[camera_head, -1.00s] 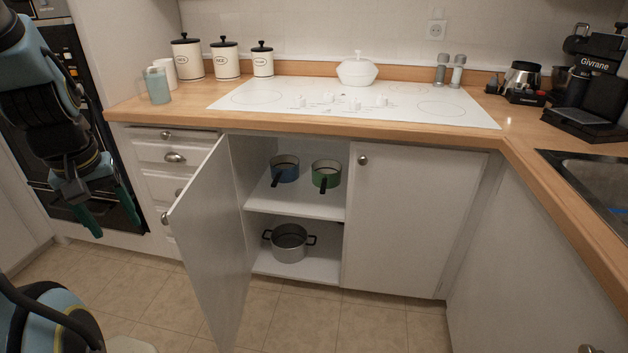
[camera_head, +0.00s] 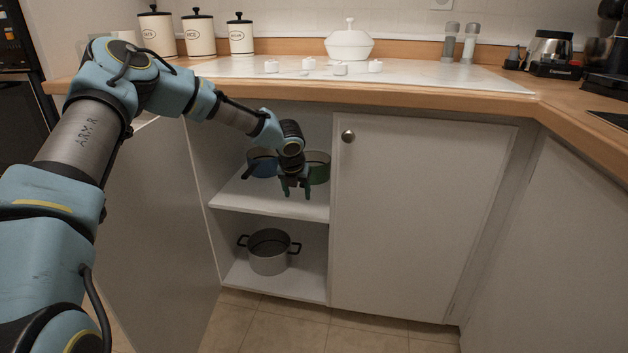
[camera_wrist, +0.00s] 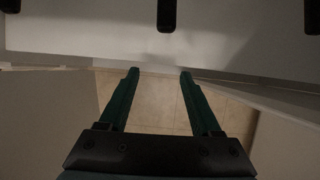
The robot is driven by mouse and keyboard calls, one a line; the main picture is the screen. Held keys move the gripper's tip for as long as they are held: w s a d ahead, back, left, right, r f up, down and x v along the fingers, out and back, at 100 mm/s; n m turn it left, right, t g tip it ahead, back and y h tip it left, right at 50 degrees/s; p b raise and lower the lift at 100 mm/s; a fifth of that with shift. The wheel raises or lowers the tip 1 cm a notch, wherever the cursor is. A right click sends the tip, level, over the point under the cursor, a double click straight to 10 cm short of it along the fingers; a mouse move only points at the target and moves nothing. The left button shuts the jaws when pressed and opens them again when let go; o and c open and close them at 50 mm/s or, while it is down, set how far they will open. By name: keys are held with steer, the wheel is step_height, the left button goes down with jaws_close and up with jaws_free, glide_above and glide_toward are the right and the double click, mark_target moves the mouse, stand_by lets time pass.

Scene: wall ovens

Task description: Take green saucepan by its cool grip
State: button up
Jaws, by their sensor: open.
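The green saucepan (camera_head: 320,168) stands on the upper shelf of the open cabinet, partly hidden behind my gripper. My gripper (camera_head: 295,192) is at the front of that shelf, in front of and slightly left of the pan. In the wrist view my gripper (camera_wrist: 160,72) is open and empty. A dark handle (camera_wrist: 166,16) lies beyond the fingertips, nearly centred between them and apart from them. Its pan is out of that view, so I cannot confirm there whose handle it is.
A blue saucepan (camera_head: 262,163) stands left of the green one. A grey pot (camera_head: 268,250) is on the lower shelf. The open cabinet door (camera_head: 150,220) is at left, the closed door (camera_head: 420,220) at right. The countertop (camera_head: 420,92) edge runs above the opening.

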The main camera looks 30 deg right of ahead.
steer(key=shift+n, duration=0.3)
steer(key=w+d, duration=0.2)
steer(key=w, duration=0.1)
steer(key=w+d, duration=0.5)
steer(key=d, duration=0.1)
steer(key=shift+w+f, duration=0.4)
steer(key=b+x, duration=0.1)
steer(key=x, duration=0.4)
jaws_close()
stand_by(0.9)
